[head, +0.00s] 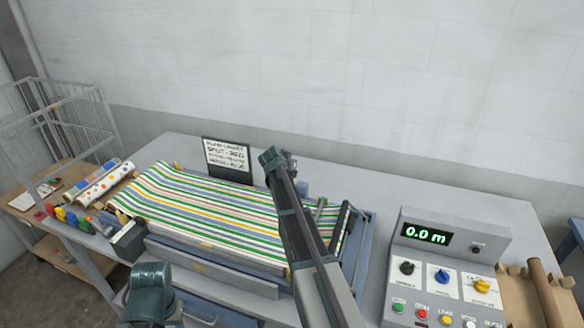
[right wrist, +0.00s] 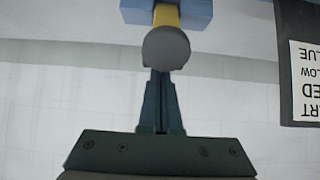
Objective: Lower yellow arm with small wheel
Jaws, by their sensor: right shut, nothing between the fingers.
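A grey round wheel (right wrist: 166,48) sits on the end of a short yellow arm (right wrist: 166,16) in the right wrist view. The yellow arm comes out of a blue block (right wrist: 188,12) at the top edge. My right gripper (right wrist: 160,74) is shut and empty, its fingertips at the wheel's edge in the picture. I cannot tell whether they touch it. In the head view my right arm covers the spot where the wheel and yellow arm would show. My left gripper is not in view; only part of my left arm shows.
A striped sheet (head: 205,215) lies on the press, left of my right arm. A dark-framed sign (head: 227,158) stands behind it. A control panel (head: 440,265) reading 0.0 m stands at right, beside a brown roll (head: 541,290). A wire cage (head: 75,115) stands at far left.

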